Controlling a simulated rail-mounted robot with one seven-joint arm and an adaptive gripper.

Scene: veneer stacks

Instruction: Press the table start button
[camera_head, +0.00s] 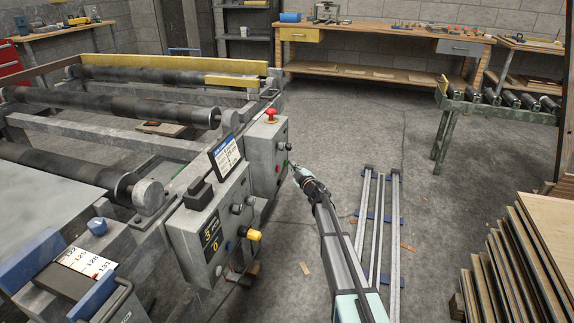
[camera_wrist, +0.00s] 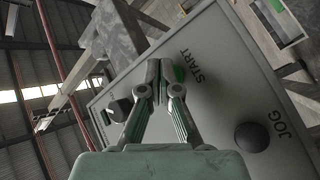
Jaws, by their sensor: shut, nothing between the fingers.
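The green start button (camera_wrist: 180,73) shows in the wrist view beside the word START, partly hidden by my fingertips. It sits on a grey control panel (camera_wrist: 215,95), which shows in the head view (camera_head: 262,150) on the side of the roller table. My gripper (camera_wrist: 160,70) is shut and empty, with its fingertips at the button. I cannot tell whether they touch it. In the head view my gripper (camera_head: 294,170) is at the panel's right face. A black JOG button (camera_wrist: 252,137) and a dark knob (camera_wrist: 119,110) are on the same panel.
A red mushroom button (camera_head: 271,114) stands on top of the panel box. A nearer control box (camera_head: 212,230) has a yellow knob (camera_head: 253,235). Floor rails (camera_head: 377,230) lie right of my arm, and stacked veneer boards (camera_head: 505,260) stand at the right. Open floor lies behind.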

